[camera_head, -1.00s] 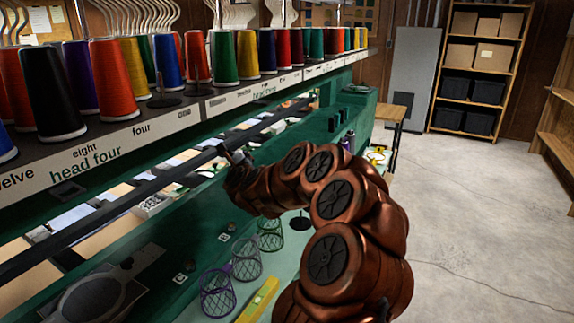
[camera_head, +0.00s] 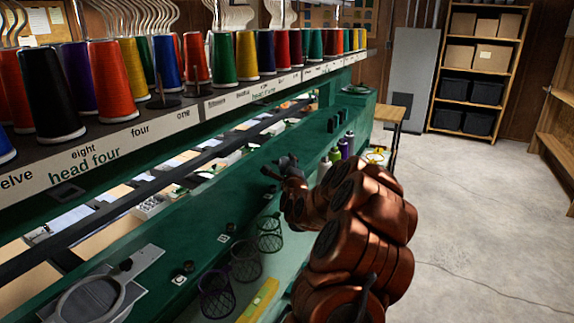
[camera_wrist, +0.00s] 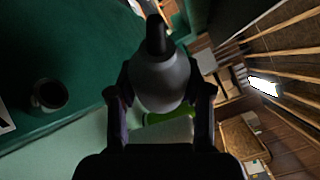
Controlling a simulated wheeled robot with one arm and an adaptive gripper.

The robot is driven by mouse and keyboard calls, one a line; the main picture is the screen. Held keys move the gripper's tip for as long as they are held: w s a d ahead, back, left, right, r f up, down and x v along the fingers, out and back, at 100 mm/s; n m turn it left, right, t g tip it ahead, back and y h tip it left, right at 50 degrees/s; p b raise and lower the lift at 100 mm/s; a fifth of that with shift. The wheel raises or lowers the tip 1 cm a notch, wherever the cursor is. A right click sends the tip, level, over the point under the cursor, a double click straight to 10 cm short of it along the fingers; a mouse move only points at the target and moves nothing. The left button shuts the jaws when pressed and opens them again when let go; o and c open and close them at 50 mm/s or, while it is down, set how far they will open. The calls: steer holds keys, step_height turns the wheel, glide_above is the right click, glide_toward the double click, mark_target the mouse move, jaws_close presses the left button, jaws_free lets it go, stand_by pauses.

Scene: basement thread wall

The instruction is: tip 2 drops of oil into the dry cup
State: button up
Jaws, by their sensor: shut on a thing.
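My gripper (camera_wrist: 160,95) is shut on a grey rounded oil bottle (camera_wrist: 160,82) with a dark nozzle, seen large in the wrist view. In the head view my gripper (camera_head: 284,166) is small and dark above the green rail, and the bottle cannot be told clearly from it. A dark round cup (camera_wrist: 48,95) stands on the green surface left of the bottle in the wrist view, apart from it. In the head view, small dark cups sit along the rail, one near (camera_head: 230,228) and one further front (camera_head: 187,266). I cannot tell which cup is dry.
Wire baskets (camera_head: 269,236) and a yellow level (camera_head: 258,301) lie on the lower shelf. Several bottles (camera_head: 346,147) stand beyond my arm. Thread cones (camera_head: 110,82) line the upper shelf. Open floor (camera_head: 480,220) lies right.

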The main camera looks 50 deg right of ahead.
steer(key=shift+s+d+f+n+t+p, duration=0.1)
steer(key=shift+d+f+n+t+p, duration=0.1)
steer(key=shift+n, duration=0.2)
steer(key=shift+d+f+n+t+p, duration=0.1)
steer(key=shift+n+t+p, duration=0.1)
steer(key=shift+n, duration=0.2)
steer(key=shift+f+n, duration=0.25)
steer(key=shift+n, duration=0.25)
steer(key=shift+f+n+t+h+b, duration=0.15)
steer(key=shift+n+t+h+b, duration=0.3)
steer(key=shift+b, duration=0.8)
steer(key=shift+r+n+t+y+b, duration=0.2)
steer(key=shift+n+t+b, duration=0.25)
steer(key=shift+n+b, duration=0.65)
steer(key=shift+r+n+t+y+b, duration=0.2)
steer(key=shift+n+t+b, duration=0.2)
steer(key=shift+n+b, duration=0.6)
steer(key=shift+b, duration=0.55)
steer(key=shift+m, duration=0.25)
steer(key=shift+m, duration=0.4)
steer(key=shift+a+f+m+g, duration=0.1)
steer(key=shift+f+m+g, duration=0.2)
steer(key=shift+m+g, duration=0.6)
steer(key=shift+f+m+g, duration=0.25)
steer(key=shift+m+g, duration=0.15)
steer(key=shift+m, duration=1)
